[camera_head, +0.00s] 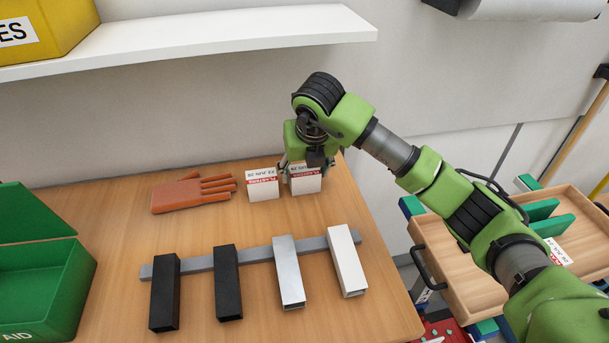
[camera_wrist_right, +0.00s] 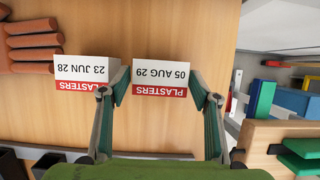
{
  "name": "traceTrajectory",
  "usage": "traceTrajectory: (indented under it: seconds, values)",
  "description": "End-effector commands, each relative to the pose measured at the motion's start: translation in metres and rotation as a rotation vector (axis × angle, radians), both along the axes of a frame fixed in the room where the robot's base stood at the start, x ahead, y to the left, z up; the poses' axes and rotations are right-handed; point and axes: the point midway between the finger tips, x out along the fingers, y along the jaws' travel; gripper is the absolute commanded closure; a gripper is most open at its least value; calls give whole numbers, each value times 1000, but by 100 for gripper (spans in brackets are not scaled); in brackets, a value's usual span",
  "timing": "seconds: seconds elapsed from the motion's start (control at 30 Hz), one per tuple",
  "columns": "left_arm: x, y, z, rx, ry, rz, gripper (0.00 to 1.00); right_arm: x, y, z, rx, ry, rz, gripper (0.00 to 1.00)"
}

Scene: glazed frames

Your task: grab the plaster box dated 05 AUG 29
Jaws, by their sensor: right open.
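The white and red plaster box dated 05 AUG 29 (camera_wrist_right: 160,75) stands in the middle of the right wrist view, its print upside down. In the head view the same box (camera_head: 306,184) is on the wooden table under my right gripper, partly hidden by it. My right gripper (camera_head: 304,168) is open. In the wrist view its fingertips (camera_wrist_right: 160,88) lie one on each side of the box's label end, with small gaps. A second plaster box, dated 23 JUN 28 (camera_wrist_right: 85,72), stands close to the left; it also shows in the head view (camera_head: 263,185). My left gripper is not in view.
A brown-orange glove (camera_head: 190,196) lies left of the boxes. Black, silver and white square tubes (camera_head: 290,272) lie on a grey bar nearer the front.

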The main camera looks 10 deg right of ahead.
Motion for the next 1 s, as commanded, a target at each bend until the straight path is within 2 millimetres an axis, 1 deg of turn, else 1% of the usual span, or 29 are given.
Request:
traceTrajectory:
  seconds: [0.1, 0.17, 0.4, 0.43, 0.47, 0.5, 0.53, 0.87, 1.0]
  values:
    - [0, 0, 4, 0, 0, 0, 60, 6, 0, -13, 0, 2, -1, 43]
    - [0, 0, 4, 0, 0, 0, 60, 7, 0, -17, 0, 1, 0, 43]
    - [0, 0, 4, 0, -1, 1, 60, 8, 0, -18, 0, 0, 1, 43]
    - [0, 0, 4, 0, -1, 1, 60, 8, 0, -18, 1, 0, 1, 48]
    - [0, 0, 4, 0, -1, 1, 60, 8, 0, -18, 0, 0, 0, 56]
    - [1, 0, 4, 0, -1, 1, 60, 8, 0, -18, 1, 0, 0, 66]
    - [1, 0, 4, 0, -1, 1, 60, 8, 0, -18, 1, 0, 0, 70]
    - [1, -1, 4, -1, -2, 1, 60, 8, 0, -17, 1, -1, 0, 70]
    - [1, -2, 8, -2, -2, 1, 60, 8, 0, -10, 0, -2, 0, 70]
